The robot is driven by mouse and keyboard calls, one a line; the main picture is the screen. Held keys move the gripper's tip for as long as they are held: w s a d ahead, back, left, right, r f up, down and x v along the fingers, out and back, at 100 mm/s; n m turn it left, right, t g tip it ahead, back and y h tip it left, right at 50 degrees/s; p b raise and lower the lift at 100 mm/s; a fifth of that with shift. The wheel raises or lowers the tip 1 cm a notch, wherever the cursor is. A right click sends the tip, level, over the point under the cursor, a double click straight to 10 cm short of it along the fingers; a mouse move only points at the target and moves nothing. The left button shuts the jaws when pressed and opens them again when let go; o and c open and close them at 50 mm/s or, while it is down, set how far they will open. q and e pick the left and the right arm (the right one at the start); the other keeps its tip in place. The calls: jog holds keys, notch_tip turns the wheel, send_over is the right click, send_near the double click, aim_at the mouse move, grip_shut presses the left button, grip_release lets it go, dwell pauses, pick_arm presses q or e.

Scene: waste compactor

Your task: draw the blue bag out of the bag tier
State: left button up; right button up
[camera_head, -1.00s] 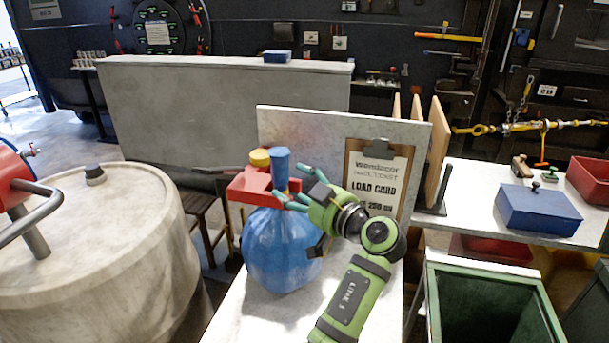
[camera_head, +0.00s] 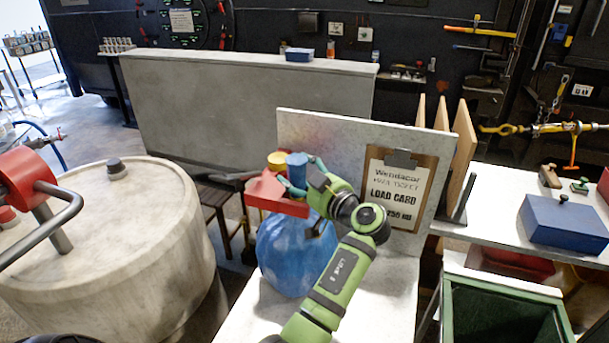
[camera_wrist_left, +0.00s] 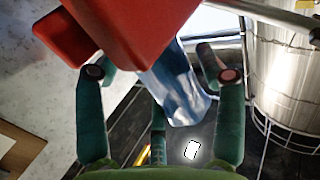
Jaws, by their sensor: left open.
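The round blue bag (camera_head: 288,255) stands on the pale table, below the red bag tier (camera_head: 268,192). Its blue upper end (camera_head: 297,166) sticks up beside the tier's yellow knob (camera_head: 278,160). My left gripper (camera_head: 303,180) is open at the right of the tier, its green fingers close around the blue upper end. In the left wrist view the red tier (camera_wrist_left: 130,30) fills the top and the blue end (camera_wrist_left: 178,92) lies between the spread fingers. I cannot tell whether any finger touches it. My right gripper is in neither current view.
A pale upright panel with a load card (camera_head: 395,195) stands behind my left arm. A large pale drum (camera_head: 95,240) is at the left. A blue box (camera_head: 562,222) sits on the right bench, and a green bin (camera_head: 505,312) is below it.

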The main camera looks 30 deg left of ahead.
pick_arm(q)
grip_shut()
jog(key=shift+r, duration=0.15)
jog(key=shift+w, duration=0.1)
pick_arm(e)
jog(key=shift+w+f, duration=0.2)
pick_arm(q)
jog(key=shift+r+b, duration=0.25)
jog(key=shift+b, duration=0.05)
pick_arm(e)
jog(key=shift+f, duration=0.15)
pick_arm(q)
jog(key=shift+d, duration=0.1)
